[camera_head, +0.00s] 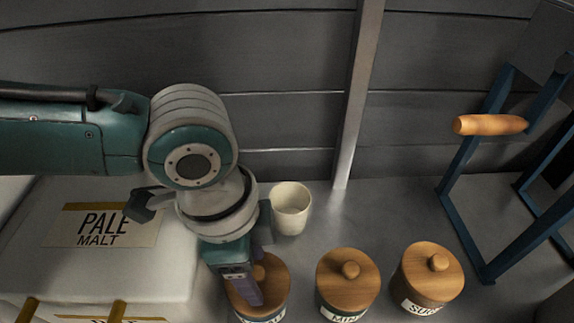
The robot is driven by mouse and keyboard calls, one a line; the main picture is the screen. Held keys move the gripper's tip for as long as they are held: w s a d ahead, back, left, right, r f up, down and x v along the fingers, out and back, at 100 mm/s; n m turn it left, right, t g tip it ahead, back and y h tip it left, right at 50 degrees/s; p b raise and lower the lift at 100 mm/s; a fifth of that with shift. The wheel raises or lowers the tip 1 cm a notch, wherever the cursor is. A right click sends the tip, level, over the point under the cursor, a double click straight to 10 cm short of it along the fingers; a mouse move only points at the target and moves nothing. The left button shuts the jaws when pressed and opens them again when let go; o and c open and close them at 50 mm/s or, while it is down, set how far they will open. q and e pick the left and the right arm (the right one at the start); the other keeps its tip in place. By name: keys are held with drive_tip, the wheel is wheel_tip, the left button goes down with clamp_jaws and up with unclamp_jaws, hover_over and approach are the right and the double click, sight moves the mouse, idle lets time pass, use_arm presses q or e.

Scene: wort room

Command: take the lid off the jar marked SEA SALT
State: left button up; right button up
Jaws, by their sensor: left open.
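Three jars with round wooden lids and knobs stand in a row at the bottom. The left jar's lid (272,292) is on, and its label (268,318) is cut off at the frame edge, so I cannot read it. The middle jar (348,282) has a label starting "MIN". The right jar (430,275) has a label that looks like "SUG". No label in view reads SEA SALT. My left gripper (248,290) is open, pointing down over the left jar's lid beside its knob, and hides part of that lid. My right gripper is out of view.
A cream cup (291,208) stands just behind the left jar, close to my left wrist. A white sack (150,262) marked PALE MALT lies at left under my arm. A blue metal frame with a wooden handle (490,124) stands at right. Grey counter is clear between cup and frame.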

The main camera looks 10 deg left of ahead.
use_arm(q)
drive_tip(key=shift+c, duration=0.2)
clamp_jaws()
idle(0.4)
